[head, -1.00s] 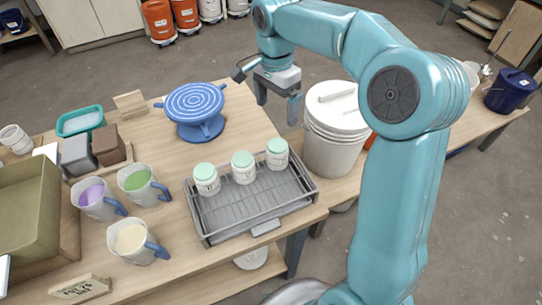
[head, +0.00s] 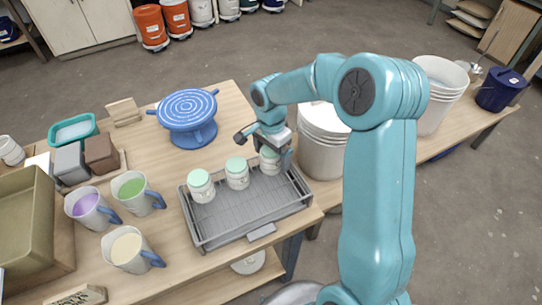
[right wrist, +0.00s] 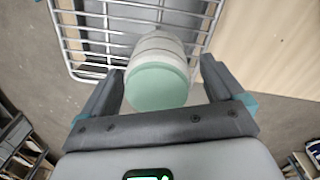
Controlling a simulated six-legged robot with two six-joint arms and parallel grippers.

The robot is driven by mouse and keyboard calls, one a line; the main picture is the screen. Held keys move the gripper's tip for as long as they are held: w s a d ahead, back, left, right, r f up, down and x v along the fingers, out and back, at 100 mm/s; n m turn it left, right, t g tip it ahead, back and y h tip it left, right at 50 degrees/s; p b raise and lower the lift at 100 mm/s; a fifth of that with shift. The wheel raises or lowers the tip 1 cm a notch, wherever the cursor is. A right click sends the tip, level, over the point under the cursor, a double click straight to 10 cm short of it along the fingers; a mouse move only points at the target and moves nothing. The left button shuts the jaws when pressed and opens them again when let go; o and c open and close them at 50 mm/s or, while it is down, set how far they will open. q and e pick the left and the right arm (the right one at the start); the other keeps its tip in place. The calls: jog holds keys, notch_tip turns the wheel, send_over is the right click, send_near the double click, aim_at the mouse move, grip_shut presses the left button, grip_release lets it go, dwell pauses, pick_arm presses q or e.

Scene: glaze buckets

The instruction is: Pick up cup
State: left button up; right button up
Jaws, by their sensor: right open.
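Three white cups with mint-green tops stand in a row on a grey wire-rack tray (head: 215,240): a left one (head: 201,190), a middle one (head: 238,178) and a right one (head: 268,167). My right gripper (head: 264,148) is open at the right cup, and its jaws partly cover that cup. In the right wrist view the cup (right wrist: 158,85) sits between the two spread fingers (right wrist: 162,70), with gaps showing beside it. Whether a finger touches it cannot be told. My left gripper is not in view.
A blue banding wheel (head: 188,115) stands behind the tray. A white bucket (head: 320,150) is close on the right. Several blue-handled jugs, including one with green glaze (head: 130,188), stand left of the tray. Bare wood (head: 165,250) lies in front of them.

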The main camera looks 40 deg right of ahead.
jog(key=shift+f, duration=0.25)
jog(key=c, duration=1.2)
jog(key=shift+r, duration=0.1)
